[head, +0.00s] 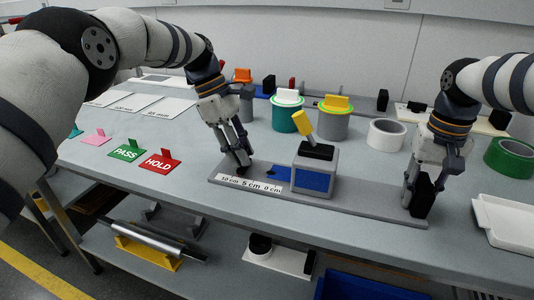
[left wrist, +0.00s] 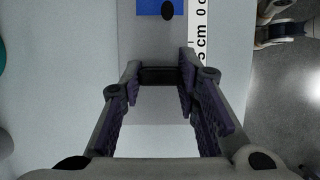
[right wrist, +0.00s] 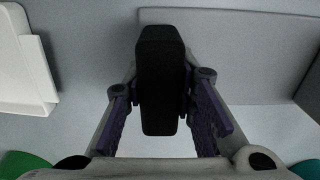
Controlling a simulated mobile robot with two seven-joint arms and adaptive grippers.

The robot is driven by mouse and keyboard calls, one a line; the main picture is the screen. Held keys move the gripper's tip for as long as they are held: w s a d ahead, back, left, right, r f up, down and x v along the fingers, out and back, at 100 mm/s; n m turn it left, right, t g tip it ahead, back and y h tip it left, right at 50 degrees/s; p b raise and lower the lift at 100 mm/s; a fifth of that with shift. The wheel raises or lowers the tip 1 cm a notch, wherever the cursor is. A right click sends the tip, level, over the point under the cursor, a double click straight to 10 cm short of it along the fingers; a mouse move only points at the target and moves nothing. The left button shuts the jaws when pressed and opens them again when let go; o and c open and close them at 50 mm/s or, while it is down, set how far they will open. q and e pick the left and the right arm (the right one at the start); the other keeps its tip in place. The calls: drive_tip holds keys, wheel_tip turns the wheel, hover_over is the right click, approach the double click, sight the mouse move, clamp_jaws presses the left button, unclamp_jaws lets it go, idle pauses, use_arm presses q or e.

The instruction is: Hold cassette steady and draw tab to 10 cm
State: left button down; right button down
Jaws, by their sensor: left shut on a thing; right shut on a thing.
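The cassette (head: 315,169), a grey block with a blue front, a black top and a tilted yellow piece, stands on a long grey base. A blue strip (head: 282,173) lies left of it, with a dark spot at its end; it also shows in the left wrist view (left wrist: 150,8). My left gripper (left wrist: 160,76) is shut on a small black tab-like piece (left wrist: 160,75) near the base's left end. Whether this piece joins the strip is unclear. My right gripper (right wrist: 160,95) is shut on an upright black block (right wrist: 160,60) at the base's right end.
A white scale (head: 250,184) marked 10, 5 and 0 cm runs along the base's front. Red HOLD (head: 160,163) and green PASS (head: 126,152) cards lie left. A white tray (head: 505,225) is at right. White tape (head: 387,134) and coloured tubs (head: 333,122) stand behind.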

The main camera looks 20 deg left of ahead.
use_arm(q)
drive_tip(key=shift+a, duration=0.8)
use_arm(e)
drive_tip(key=shift+f, duration=0.25)
use_arm(q)
drive_tip(key=c, duration=1.2)
unclamp_jaws()
drive_tip(key=v, duration=0.7)
drive_tip(key=shift+r, duration=0.2)
drive_tip(key=shift+s+a, duration=0.1)
